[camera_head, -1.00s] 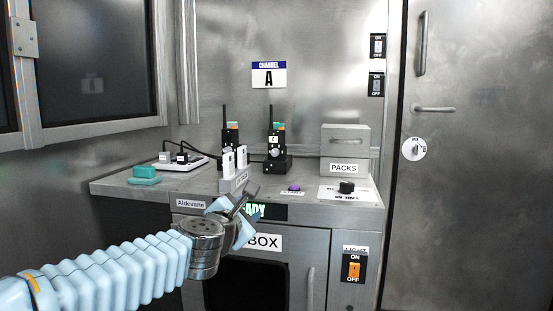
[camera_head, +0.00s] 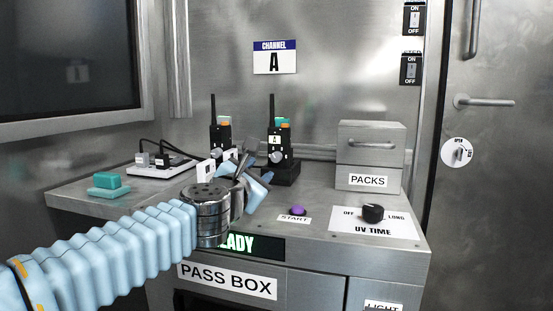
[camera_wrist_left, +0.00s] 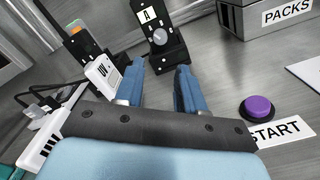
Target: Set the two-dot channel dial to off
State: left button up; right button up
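Two black handheld radios stand in chargers on the steel counter. The right radio (camera_head: 272,132) carries a white "A" label and a round grey dial (camera_head: 276,157); in the left wrist view this dial (camera_wrist_left: 160,37) shows ahead of the fingers. The left radio (camera_head: 221,132) is partly hidden by white items and my gripper; it also shows in the left wrist view (camera_wrist_left: 80,44). My right gripper is out of view.
A purple START button (camera_head: 298,210) and a black UV TIME knob (camera_head: 373,213) are on the counter at right. A PACKS box (camera_head: 368,180) stands behind them. A white UV-marked item (camera_wrist_left: 102,75) is close left of the fingers. A teal block (camera_head: 108,181) lies at left.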

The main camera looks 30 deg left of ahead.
aim_at(275, 158)
pick_arm(q)
jog(key=x, duration=1.2)
jog(key=shift+w, duration=0.25)
jog(key=shift+c, duration=0.3)
grip_shut()
